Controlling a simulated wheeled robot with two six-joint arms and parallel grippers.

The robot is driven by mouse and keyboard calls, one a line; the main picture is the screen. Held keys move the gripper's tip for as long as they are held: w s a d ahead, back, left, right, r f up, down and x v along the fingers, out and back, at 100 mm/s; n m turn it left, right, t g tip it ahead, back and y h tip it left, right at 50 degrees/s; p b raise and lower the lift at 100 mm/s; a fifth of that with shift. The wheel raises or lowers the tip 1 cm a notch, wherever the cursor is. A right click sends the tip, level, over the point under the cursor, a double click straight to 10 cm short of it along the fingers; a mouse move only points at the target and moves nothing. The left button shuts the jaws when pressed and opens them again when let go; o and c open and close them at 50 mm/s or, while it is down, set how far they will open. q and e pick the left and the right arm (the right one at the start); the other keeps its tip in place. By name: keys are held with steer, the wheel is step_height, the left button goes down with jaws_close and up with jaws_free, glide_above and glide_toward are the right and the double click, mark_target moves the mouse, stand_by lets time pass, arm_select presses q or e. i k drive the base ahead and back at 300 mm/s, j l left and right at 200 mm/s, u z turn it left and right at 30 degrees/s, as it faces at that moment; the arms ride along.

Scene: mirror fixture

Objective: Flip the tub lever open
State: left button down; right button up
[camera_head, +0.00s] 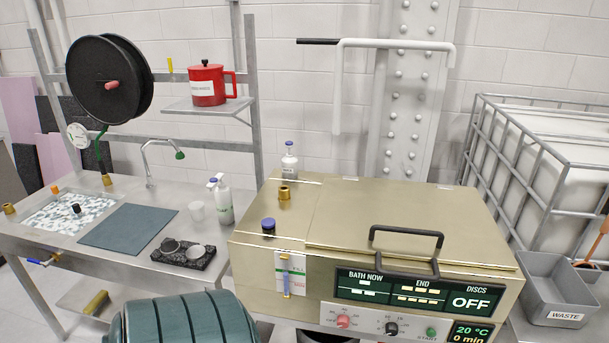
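A blue lever (40,263) sits on a small valve under the front left edge of the metal bench (120,262). It is small, and I cannot tell its exact setting. Above it, a shallow tub (40,222) with a blue and white speckled surface is set into the bench top. A small dark knob-like piece (76,209) stands in the tub. I cannot tell for certain that the blue lever is the tub lever. Neither of my grippers shows in the head view.
A brass-coloured bath machine (380,222) with a black-handled lid fills the middle right; its display reads OFF. A green ribbed drum (190,320) stands in front. A grey waste bin (556,283) is far right.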

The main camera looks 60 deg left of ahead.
mark_target(37, 261)
steer(key=j+u, duration=0.15)
steer(key=u, duration=1.3)
steer(key=j+u, duration=0.35)
steer(key=i+j+u, duration=0.3)
steer(key=j, duration=0.15)
steer(key=j+u, duration=0.35)
steer(key=i+j+u, duration=0.45)
steer(key=j+u, duration=0.2)
